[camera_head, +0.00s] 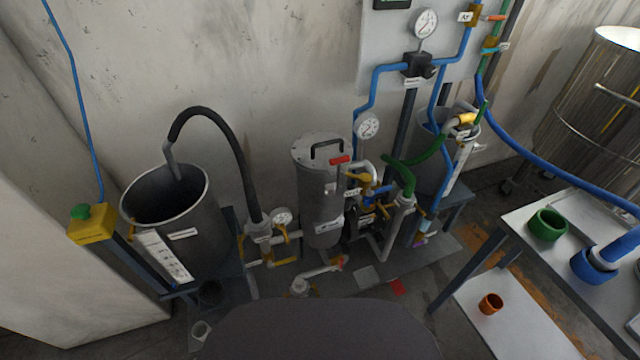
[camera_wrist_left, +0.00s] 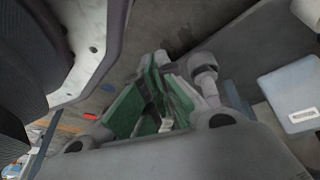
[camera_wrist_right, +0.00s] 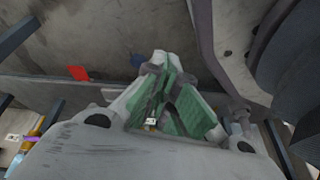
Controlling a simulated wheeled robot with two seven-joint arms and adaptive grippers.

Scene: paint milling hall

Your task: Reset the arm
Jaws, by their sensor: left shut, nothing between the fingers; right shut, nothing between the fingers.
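My left gripper (camera_wrist_left: 160,62) shows in the left wrist view. Its green-padded fingers meet at the tips and hold nothing. It points at the floor beside my own body, which fills the left of that view. My right gripper (camera_wrist_right: 160,58) shows in the right wrist view. Its fingers are also together at the tips and empty, over bare floor, with my own body at the right. Neither gripper shows in the head view, where only a dark part of me stands at the bottom middle.
An open grey tank (camera_head: 190,222) with a black hose stands at the left, by a yellow button box (camera_head: 92,224). A lidded filter vessel (camera_head: 318,215), pipes and gauges stand in the middle. At right, a table (camera_head: 530,222) holds green and blue rings; an orange cup (camera_head: 490,304) sits lower.

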